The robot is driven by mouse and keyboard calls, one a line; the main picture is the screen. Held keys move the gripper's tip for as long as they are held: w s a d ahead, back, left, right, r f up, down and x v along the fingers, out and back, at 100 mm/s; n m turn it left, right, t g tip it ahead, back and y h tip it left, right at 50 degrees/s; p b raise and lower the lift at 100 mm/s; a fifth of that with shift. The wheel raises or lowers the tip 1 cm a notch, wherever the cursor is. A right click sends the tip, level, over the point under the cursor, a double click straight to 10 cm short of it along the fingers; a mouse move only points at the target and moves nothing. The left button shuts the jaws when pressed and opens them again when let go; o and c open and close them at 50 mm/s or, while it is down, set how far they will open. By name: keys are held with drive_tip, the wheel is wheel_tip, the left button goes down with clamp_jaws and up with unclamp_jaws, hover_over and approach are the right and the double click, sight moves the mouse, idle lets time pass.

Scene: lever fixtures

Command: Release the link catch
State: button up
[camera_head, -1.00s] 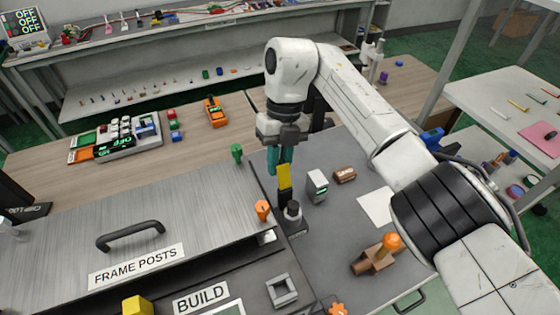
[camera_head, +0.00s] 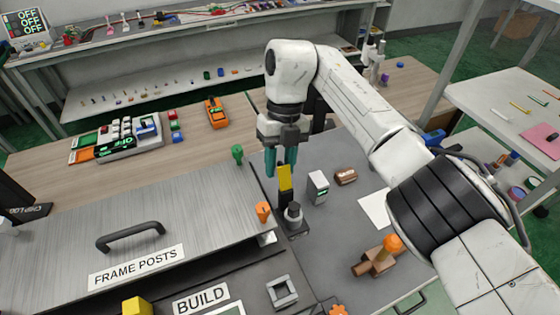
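My gripper (camera_head: 280,167) points down with two teal fingers spread apart. A black fixture with a yellow-topped upright lever (camera_head: 285,179) stands just below the fingers on the grey work surface. The yellow top is at the level of the fingertips or slightly below; I cannot tell if they touch.
An orange post (camera_head: 263,211) and green post (camera_head: 237,153) are left. The sloped panel marked FRAME POSTS (camera_head: 135,266) and its handle (camera_head: 130,236) fill the left front.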

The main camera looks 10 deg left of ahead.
drive_tip(key=b+v, duration=0.3)
drive_tip(key=v, duration=0.7)
drive_tip(key=shift+w+r, duration=0.15)
drive_tip(key=shift+r, duration=0.2)
